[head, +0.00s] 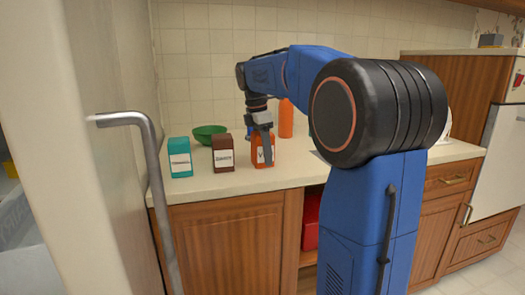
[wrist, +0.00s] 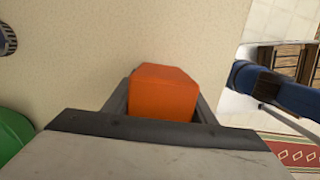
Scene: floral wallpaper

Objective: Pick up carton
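The carton that I take as the task's own is an orange box (head: 262,151) with a white label, upright on the counter in the head view. My gripper (head: 266,150) points down over it, with one finger in front of its label. In the wrist view the orange carton (wrist: 164,92) sits between the two fingers of my gripper (wrist: 166,100). The fingers lie close along its left and right sides. I cannot tell whether they press on it. The carton's lower part is hidden in the wrist view.
A dark brown carton (head: 222,153) stands just left, and a teal carton (head: 180,157) farther left. A green bowl (head: 209,133) sits behind them. An orange bottle (head: 286,118) stands behind the orange carton. A door handle (head: 150,150) rises at the near left.

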